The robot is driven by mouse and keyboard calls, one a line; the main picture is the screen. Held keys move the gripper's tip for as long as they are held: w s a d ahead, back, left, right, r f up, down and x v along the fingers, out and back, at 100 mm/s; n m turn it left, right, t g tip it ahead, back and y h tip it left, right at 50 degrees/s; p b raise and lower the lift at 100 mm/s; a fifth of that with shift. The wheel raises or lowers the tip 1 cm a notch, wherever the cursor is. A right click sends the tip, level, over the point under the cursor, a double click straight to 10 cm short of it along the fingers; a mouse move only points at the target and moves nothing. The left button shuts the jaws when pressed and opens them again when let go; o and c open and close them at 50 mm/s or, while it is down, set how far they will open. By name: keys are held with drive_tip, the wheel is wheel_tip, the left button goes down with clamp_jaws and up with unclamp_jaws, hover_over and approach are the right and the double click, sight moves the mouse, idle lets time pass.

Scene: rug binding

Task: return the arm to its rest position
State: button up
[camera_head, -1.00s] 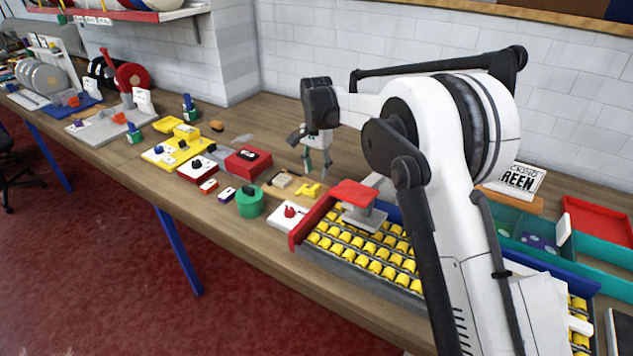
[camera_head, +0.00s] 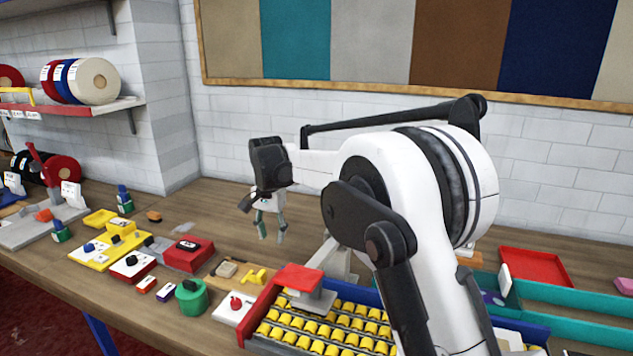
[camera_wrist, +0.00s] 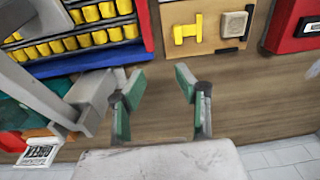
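My gripper (camera_head: 270,222) hangs above the wooden workbench, behind the wooden board with the yellow piece. Its two green-tipped fingers stand apart with nothing between them. In the wrist view my gripper (camera_wrist: 157,95) is open and empty over bare bench top. My white arm reaches from the right side of the head view, bent, and hides part of the bench behind it.
A conveyor of yellow rollers (camera_head: 330,330) with a red end piece (camera_head: 298,278) stands below my arm. A yellow piece (camera_wrist: 186,32) lies on a wooden board. A red box (camera_head: 188,253) is to the left. A red tray (camera_head: 535,266) sits at right. The white brick wall (camera_head: 560,170) stands behind.

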drive_tip(key=s+d+r+t+b, duration=0.1)
drive_tip(key=s+d+r, duration=0.35)
drive_tip(key=d, duration=0.35)
drive_tip(key=s+d+r+n+t, duration=0.1)
drive_tip(key=s+d+r, duration=0.35)
drive_tip(key=d, duration=0.35)
drive_tip(key=s+d+r+t+b, duration=0.1)
drive_tip(key=s+d+r, duration=0.2)
drive_tip(key=s+d, duration=0.35)
drive_tip(key=s+d+f+t, duration=0.1)
drive_tip(key=s+d+f, duration=0.2)
drive_tip(key=s+d, duration=0.2)
drive_tip(key=s+d+f+n+t+b, duration=0.1)
drive_tip(key=s+d+f, duration=0.2)
drive_tip(key=s, duration=0.7)
drive_tip(key=s+d+f+n+t, duration=0.1)
drive_tip(key=s+d+f, duration=0.2)
drive_tip(key=s+d, duration=0.4)
drive_tip(key=shift+s+d+t, duration=0.4)
